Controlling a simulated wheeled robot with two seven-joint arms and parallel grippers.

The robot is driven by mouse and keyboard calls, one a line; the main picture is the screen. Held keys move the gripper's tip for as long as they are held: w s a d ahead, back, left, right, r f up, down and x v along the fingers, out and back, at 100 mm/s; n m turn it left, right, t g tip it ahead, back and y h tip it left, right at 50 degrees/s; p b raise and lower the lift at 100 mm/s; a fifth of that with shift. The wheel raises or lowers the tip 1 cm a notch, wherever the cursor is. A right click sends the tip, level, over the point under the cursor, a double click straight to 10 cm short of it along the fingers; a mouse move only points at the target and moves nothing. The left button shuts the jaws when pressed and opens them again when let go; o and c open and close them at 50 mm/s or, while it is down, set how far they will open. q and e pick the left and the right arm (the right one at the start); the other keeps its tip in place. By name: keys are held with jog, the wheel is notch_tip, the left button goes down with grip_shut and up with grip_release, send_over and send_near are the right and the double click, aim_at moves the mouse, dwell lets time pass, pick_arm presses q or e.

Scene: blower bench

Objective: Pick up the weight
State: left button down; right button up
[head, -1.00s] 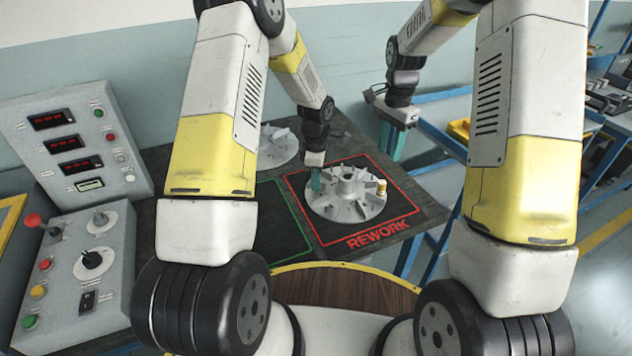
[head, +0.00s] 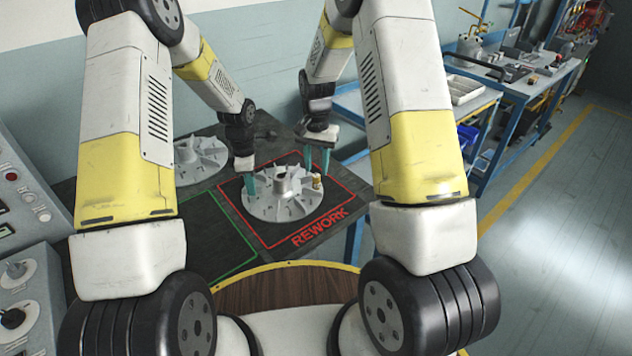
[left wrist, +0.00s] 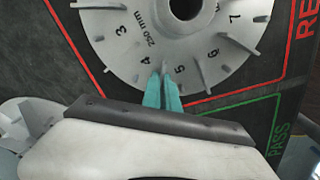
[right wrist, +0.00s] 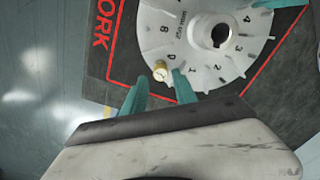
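The weight is a small brass cylinder (head: 317,182) on the rim of a grey finned fan wheel (head: 262,206), which lies in the red REWORK square. My right gripper (head: 317,160) is open above the weight, with one finger to each side in the picture and nothing held. My left gripper (head: 249,185) is at the wheel's rim. In the left wrist view its fingertips (left wrist: 161,80) are close together on a fin between 4 and 5.
A second finned wheel (head: 198,158) lies on the dark mat to the left, beyond the green outline. A control panel (head: 25,260) stands at the left. A blue bench with a tray (head: 462,90) is at the right. The floor at right is clear.

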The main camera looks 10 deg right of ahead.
aim_at(316, 176)
jog(key=shift+a+f, duration=0.1)
jog(key=shift+f, duration=2.65)
grip_shut()
